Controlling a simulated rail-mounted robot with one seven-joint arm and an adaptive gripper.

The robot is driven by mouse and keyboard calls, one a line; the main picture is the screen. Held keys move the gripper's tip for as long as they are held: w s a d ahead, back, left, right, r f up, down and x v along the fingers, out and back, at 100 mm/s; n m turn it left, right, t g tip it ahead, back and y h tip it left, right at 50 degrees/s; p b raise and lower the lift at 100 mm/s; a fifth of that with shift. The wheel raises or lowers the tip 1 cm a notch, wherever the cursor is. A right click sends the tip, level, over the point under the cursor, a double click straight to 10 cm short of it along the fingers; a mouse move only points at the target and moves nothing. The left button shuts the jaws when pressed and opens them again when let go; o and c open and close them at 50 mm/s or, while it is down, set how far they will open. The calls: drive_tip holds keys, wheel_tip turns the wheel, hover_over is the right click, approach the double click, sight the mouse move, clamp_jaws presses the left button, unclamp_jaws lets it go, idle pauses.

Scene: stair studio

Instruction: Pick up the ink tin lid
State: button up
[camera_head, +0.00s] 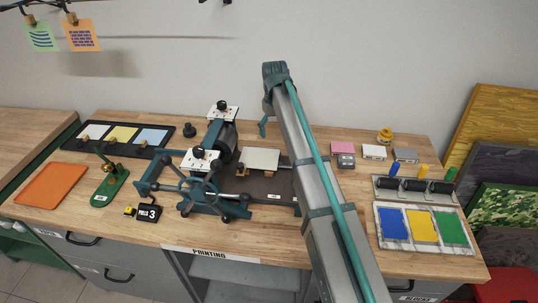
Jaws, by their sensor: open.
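A small round yellow object (385,136) with a raised top sits at the back right of the table. It looks like the ink tin with its lid, but it is too small to tell lid from tin. My arm rises from the bottom right across the middle of the view and bends at its top, above the table's back edge. My gripper cannot be made out; the arm hides what lies behind it.
The wooden table (243,241) holds a teal press (205,195), a black tray of colour plates (170,128), an orange tray (50,185) and a pale ink tray (385,251). Pink, white and grey blocks (374,152) stand near the yellow object. Panels (490,120) lean at the right.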

wheel_tip(320, 180, down, 4)
drive_tip(key=shift+d+f+p, duration=0.1)
drive_tip(key=shift+p, duration=0.3)
drive_tip(key=shift+s+d+f+p, duration=0.1)
drive_tip(key=shift+s+f+p, duration=0.1)
drive_tip(key=shift+f+p, duration=0.85)
drive_tip(key=shift+f, duration=1.6)
drive_tip(key=c, duration=1)
drive_tip(key=shift+c, duration=0.2)
drive_tip(key=shift+r, duration=0.1)
